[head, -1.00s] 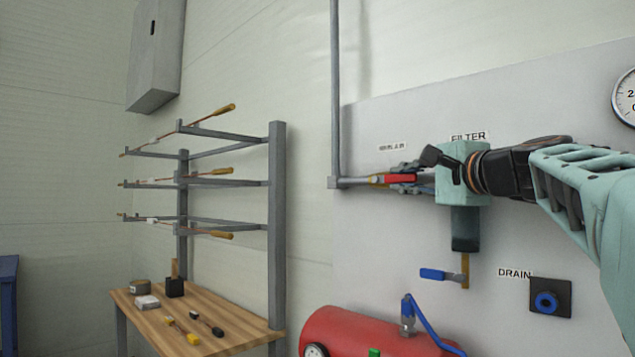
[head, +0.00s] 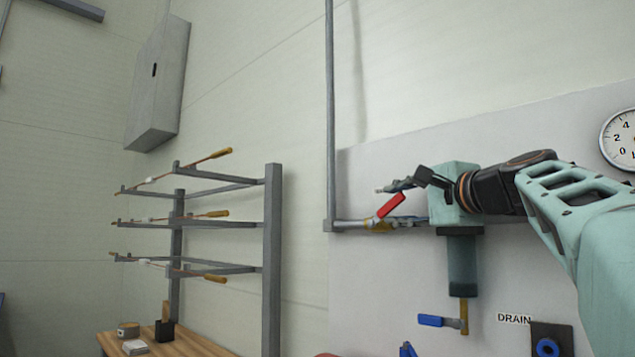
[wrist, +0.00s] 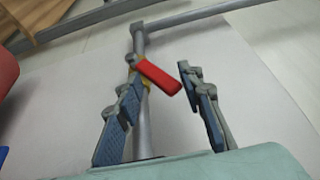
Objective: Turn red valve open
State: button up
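The red valve handle (head: 391,205) sits on a brass valve body (head: 378,226) in the grey horizontal pipe. It is tilted off the pipe line, rising to the right. My gripper (head: 380,207) reaches in from the right with its fingers spread, one above and one near the pipe. In the wrist view the red handle (wrist: 158,77) lies between the tips of my open gripper (wrist: 160,82). Its free end is close to the right finger; I cannot tell whether they touch. The left finger overlaps the pipe and valve body in that view.
The filter (head: 462,262) hangs just behind my wrist, with a blue drain lever (head: 432,320) below. A gauge (head: 619,138) is at the upper right. A rack (head: 271,260) and wooden table (head: 190,345) stand left. The wall panel is close behind the pipe.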

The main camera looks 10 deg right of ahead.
jog(key=shift+r, duration=3.2)
jog(key=shift+c, duration=0.6)
